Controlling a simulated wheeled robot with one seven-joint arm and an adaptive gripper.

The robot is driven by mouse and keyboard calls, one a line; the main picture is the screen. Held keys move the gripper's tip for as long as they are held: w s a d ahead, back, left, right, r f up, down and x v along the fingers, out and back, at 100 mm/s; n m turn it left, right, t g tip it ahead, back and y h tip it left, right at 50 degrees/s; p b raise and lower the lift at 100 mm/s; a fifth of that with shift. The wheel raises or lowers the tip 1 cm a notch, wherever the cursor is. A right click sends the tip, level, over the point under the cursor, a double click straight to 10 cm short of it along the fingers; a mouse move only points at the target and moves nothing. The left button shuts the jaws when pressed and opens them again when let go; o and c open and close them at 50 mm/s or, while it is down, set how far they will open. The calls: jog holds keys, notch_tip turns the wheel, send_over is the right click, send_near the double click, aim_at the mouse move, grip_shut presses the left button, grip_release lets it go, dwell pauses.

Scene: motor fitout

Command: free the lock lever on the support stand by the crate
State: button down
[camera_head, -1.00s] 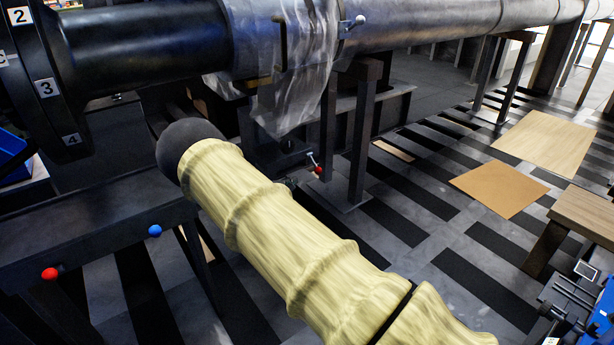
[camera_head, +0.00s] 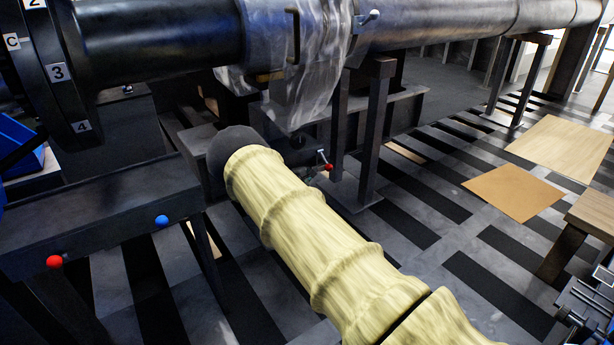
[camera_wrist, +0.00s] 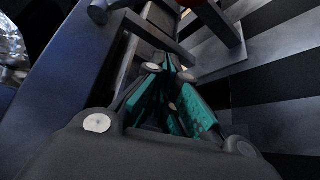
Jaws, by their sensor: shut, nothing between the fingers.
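A small lock lever (camera_head: 323,158) with a pale shaft and a red knob (camera_head: 328,167) stands out low beside the dark support stand (camera_head: 372,135) under the pipe. My sleeved arm reaches toward it in the head view, and its dark rounded end is left of the lever. My gripper is largely hidden there. In the wrist view my gripper (camera_wrist: 172,68) is shut and empty, with teal finger pads together. A red piece (camera_wrist: 192,2) shows at the top edge beyond the fingertips, apart from them. I cannot tell whether it is the lever's knob.
The large pipe (camera_head: 440,38) with hanging clear plastic (camera_head: 320,70) runs above. A dark bench (camera_head: 100,215) with red and blue knobs is at left, near a blue crate (camera_head: 22,150). Cardboard sheets (camera_head: 515,192) lie on open floor at right.

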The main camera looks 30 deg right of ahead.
aim_at(325, 161)
jog(key=shift+s+d+r+b, duration=0.15)
jog(key=shift+s+d+r, duration=0.1)
jog(key=shift+s, duration=0.3)
jog(key=shift+s+d+r+b, duration=0.2)
jog(key=shift+s+r, duration=0.05)
jog(key=shift+s, duration=0.35)
jog(key=shift+s+d+r+b, duration=0.15)
jog(key=shift+s+d+r, duration=0.1)
jog(key=shift+s, duration=0.3)
jog(key=shift+d, duration=0.15)
